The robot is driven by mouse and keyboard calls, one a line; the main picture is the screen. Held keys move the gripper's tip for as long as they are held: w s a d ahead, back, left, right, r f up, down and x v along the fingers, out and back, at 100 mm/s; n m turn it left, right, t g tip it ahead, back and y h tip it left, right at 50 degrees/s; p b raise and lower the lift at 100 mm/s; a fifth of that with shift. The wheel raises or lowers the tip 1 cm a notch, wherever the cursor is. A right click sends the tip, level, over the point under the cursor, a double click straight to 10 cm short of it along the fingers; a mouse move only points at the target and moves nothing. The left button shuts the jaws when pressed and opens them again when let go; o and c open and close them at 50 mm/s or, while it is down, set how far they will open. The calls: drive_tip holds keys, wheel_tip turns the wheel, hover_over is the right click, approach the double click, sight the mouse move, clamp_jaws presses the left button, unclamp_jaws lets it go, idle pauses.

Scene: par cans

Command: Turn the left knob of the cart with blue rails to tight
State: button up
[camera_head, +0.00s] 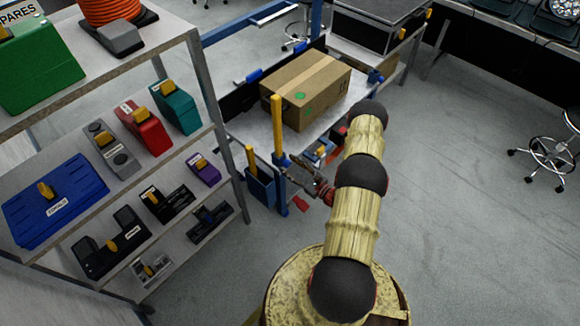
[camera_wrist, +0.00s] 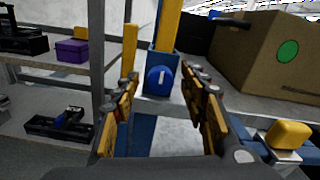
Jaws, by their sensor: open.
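The cart with blue rails (camera_head: 252,124) stands ahead of me with a pale top. Its left knob (camera_wrist: 159,79) is a round blue knob with a white upright mark, on the blue corner post below a yellow bar. In the head view this knob (camera_head: 282,160) is small and partly hidden. My gripper (camera_head: 300,183) is at the cart's near left corner. In the wrist view my gripper (camera_wrist: 160,86) is open, with one finger on each side of the knob in the picture. Nothing is between the fingers; I cannot tell whether they touch the knob.
A cardboard box (camera_head: 305,88) with a green dot sits on the cart. Another blue knob (camera_head: 375,77) is at its right corner. A grey shelf rack (camera_head: 222,150) with several cases stands close on the left.

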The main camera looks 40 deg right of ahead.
drive_tip(key=shift+c, duration=0.7)
clamp_jaws()
